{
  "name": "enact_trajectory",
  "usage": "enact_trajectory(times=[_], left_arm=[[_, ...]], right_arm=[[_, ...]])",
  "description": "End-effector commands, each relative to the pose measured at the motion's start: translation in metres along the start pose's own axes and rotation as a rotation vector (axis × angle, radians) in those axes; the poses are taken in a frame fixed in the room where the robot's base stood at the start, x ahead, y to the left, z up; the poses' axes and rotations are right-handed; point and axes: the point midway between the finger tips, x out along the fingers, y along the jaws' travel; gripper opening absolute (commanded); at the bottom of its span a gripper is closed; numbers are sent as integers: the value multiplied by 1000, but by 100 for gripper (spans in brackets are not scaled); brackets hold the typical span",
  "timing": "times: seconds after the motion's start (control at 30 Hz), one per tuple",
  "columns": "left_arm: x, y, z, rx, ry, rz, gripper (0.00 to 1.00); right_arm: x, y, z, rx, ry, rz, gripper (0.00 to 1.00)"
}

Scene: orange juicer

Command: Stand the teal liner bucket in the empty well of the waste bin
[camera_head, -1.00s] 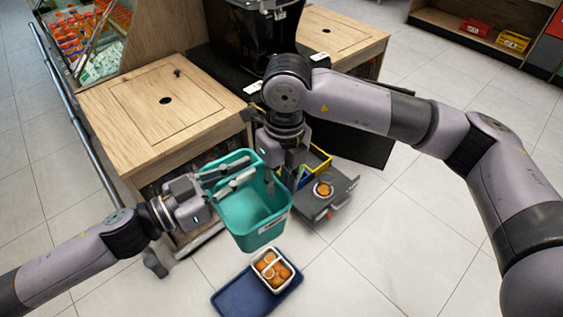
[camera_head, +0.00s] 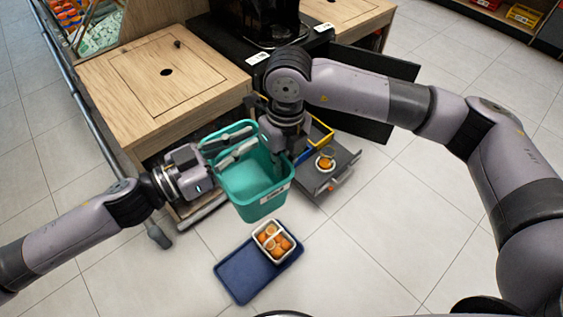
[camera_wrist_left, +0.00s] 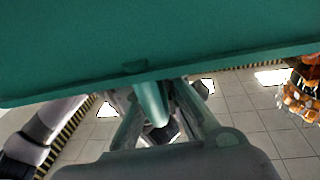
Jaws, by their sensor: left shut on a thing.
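The teal liner bucket (camera_head: 262,192) hangs upright, open side up, in front of the wooden counter in the head view. My left gripper (camera_head: 238,150) is shut on its rim at the left side. The bucket's teal wall (camera_wrist_left: 150,50) fills the top of the left wrist view, above the left gripper's fingers (camera_wrist_left: 153,115). My right gripper (camera_head: 284,162) points down at the bucket's right rim; its fingertips are partly hidden and I cannot tell if they grip. A pulled-out grey drawer unit with a yellow rim (camera_head: 322,132), perhaps the waste bin, lies behind and right of the bucket. Its well is mostly hidden.
A grey tray (camera_head: 343,160) holding a round orange item extends from the unit. A blue tray (camera_head: 240,278) with a white box of oranges (camera_head: 272,240) is below the bucket. The wooden counter (camera_head: 150,85) is at upper left. Tiled floor (camera_head: 400,230) is clear at right.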

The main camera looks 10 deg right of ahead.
Motion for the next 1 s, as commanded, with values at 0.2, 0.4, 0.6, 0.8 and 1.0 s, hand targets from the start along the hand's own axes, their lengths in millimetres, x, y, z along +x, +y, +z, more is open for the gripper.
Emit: enact_trajectory(times=[0.2,0.4,0.6,0.8,1.0], left_arm=[[0,0,0,0,0,0,0],[0,0,0,0,0,0,0],[0,0,0,0,0,0,17],[0,-1,0,0,-1,-3,30],[0,-2,0,1,-2,-5,30]], right_arm=[[0,1,0,-1,-1,1,0],[0,1,0,-3,-1,2,0],[-1,2,0,-5,-2,4,0],[-1,2,0,-7,-1,4,0],[0,2,-1,-8,1,4,0]])
